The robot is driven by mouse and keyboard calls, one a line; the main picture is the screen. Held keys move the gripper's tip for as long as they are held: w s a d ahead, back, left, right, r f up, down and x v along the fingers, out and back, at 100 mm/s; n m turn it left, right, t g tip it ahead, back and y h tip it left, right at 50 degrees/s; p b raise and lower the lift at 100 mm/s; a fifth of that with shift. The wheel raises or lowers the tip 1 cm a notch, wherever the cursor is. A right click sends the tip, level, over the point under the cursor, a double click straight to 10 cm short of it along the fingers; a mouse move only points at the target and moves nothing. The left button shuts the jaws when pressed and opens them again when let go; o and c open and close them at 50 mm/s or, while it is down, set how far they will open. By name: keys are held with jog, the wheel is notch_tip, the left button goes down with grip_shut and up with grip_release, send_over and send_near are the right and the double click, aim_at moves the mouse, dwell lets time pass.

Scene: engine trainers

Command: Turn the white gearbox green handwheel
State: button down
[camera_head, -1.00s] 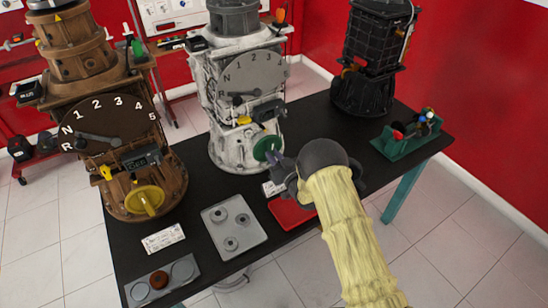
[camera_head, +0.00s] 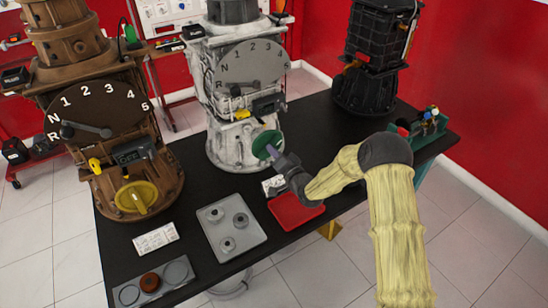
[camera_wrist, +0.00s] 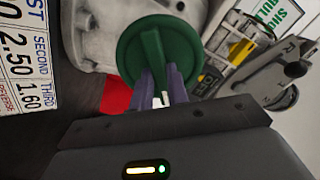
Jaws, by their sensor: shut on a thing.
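The white gearbox (camera_head: 226,145) stands upright on the black table, with a grey gear dial on its front. Its green handwheel (camera_head: 264,141) is low on the right side of its front. My gripper (camera_head: 273,153) is at the handwheel, coming from the right front. In the wrist view the round green handwheel (camera_wrist: 160,42) has a raised bar across its middle, and the purple fingers of my gripper (camera_wrist: 160,84) are shut on the lower part of this bar. The fingertips' exact contact is partly hidden by the fingers.
A brown gearbox (camera_head: 92,85) with a yellow handwheel (camera_head: 136,197) stands at left, and a black one (camera_head: 372,60) at the back right. A grey tray (camera_head: 248,243), a red tray (camera_head: 288,220) and a green bin (camera_head: 420,137) are on the table (camera_head: 178,244).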

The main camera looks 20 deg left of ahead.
jog(key=shift+d+m+b, duration=0.1)
jog(key=shift+m+b, duration=2.45)
jog(key=shift+m, duration=2.65)
jog(key=shift+w, duration=0.1)
jog(key=c, duration=1.4)
grip_release()
jog(key=shift+o, duration=0.2)
jog(key=b+v, duration=0.1)
jog(key=v, duration=1.6)
jog(key=shift+s, duration=0.3)
